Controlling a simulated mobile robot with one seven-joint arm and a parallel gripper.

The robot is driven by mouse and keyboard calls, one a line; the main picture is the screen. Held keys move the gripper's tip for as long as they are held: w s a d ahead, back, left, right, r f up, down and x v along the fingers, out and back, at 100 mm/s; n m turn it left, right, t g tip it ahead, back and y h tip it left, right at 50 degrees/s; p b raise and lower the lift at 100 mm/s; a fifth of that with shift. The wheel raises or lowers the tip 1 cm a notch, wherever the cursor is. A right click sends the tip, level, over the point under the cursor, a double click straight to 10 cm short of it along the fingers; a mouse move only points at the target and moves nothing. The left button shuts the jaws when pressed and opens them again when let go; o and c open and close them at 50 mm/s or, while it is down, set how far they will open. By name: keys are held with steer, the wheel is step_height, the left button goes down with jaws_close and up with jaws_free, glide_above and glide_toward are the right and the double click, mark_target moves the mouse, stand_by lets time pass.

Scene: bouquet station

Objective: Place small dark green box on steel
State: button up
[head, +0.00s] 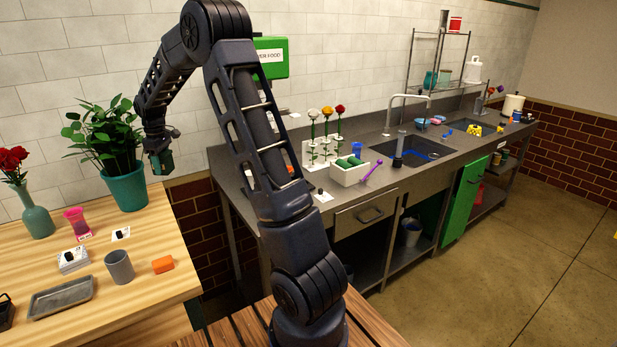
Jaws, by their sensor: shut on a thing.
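My gripper (158,158) hangs down beside the potted plant, above the right back part of the wooden table. It is shut on a small dark green box (162,164), partly hidden by the fingers. The box is held in the air, off the table, close to the teal pot's right side; I cannot tell whether they touch. The steel counter (228,166) runs along the wall to the right, with a gap between it and the wooden table. My arm hides part of the counter's left end.
A leafy plant in a teal pot (126,188) stands by the gripper. The wooden table (170,240) also holds a grey tray (62,297), grey cup (119,266) and orange block (163,265). A white box (349,175) and flower rack (322,150) stand on the counter.

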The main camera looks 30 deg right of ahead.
steer(key=w+d+f+m, duration=0.3)
steer(key=w+d+m, duration=0.15)
steer(key=d, duration=0.55)
steer(key=w+d+f+m, duration=0.3)
steer(key=w+d, duration=0.3)
steer(key=d, duration=0.5)
steer(key=w+d+f+m, duration=0.35)
steer(key=w+d, duration=0.25)
steer(key=d, duration=0.4)
steer(key=shift+s+f, duration=0.1)
steer(key=shift+f, duration=4.5)
steer(key=shift+f, duration=0.15)
steer(key=o, duration=1)
step_height(320, 180, up, 8)
steer(key=shift+f, duration=0.1)
